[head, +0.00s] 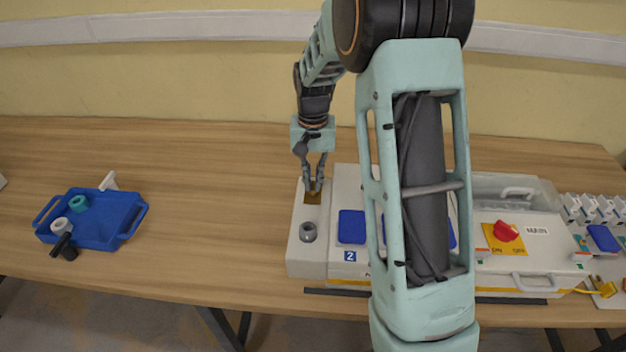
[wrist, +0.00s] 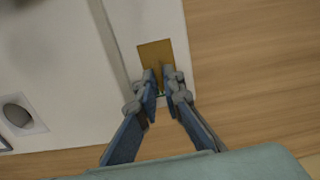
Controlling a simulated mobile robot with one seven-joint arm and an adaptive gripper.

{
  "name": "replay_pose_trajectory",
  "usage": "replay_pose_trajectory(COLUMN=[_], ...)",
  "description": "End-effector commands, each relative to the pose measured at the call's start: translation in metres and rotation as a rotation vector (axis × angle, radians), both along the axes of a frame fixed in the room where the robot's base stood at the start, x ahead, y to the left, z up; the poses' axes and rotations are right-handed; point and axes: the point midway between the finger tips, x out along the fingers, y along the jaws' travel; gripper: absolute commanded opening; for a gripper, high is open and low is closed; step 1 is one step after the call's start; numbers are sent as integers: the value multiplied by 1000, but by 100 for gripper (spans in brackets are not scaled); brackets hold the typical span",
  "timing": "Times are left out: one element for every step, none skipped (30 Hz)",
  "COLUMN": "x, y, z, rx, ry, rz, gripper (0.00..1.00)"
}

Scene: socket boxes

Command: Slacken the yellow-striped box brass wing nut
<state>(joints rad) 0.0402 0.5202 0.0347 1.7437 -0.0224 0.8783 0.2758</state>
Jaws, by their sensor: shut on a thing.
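The white box with a yellow stripe along its lower front edge (head: 308,262) stands on the table, right of centre in the head view. A brass plate (head: 312,198) is set in the top of its left end section, toward the back. It also shows in the wrist view (wrist: 153,52). My gripper (head: 314,188) points down at this plate. In the wrist view its fingertips (wrist: 160,78) are close together at the plate's edge, shut on the brass wing nut. The fingers mostly hide the wing nut.
A grey round fitting (head: 308,232) sits on the same end section, nearer the front. The box also has a blue cover (head: 351,227) and a red switch (head: 506,231). A blue tray (head: 105,238) with small parts lies at left. Bare table lies between tray and box.

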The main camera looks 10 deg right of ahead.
Motion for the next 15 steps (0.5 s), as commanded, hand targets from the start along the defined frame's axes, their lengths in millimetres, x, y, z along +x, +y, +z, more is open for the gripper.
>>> replay_pose_trajectory(x=[0, 0, 0, 0, 0, 0, 0, 0, 0, 0, 0, 0, 0, 0, 0], y=[0, 0, 0, 0, 0, 0, 0, 0, 0, 0, 0, 0, 0, 0, 0], z=[0, 0, 0, 0, 0, 0, 0, 0, 0, 0, 0, 0, 0, 1, 1], rx=[0, 0, 0, 0, 0, 0, 0, 0, 0, 1, 1, 1, 1, 1, 1], ry=[-1, -1, -1, -1, -1, -1, -1, -1, -1, -1, -1, -1, -1, -1, -1], rz=[8, 14, 24, 35, 47, 65, 81, 98, 125, 146, 168, 200, 226, 253, 290], gripper=[0, 0, 0, 0, 0, 0, 0, 0, 0, 0, 0, 0, 0, 0, 0])
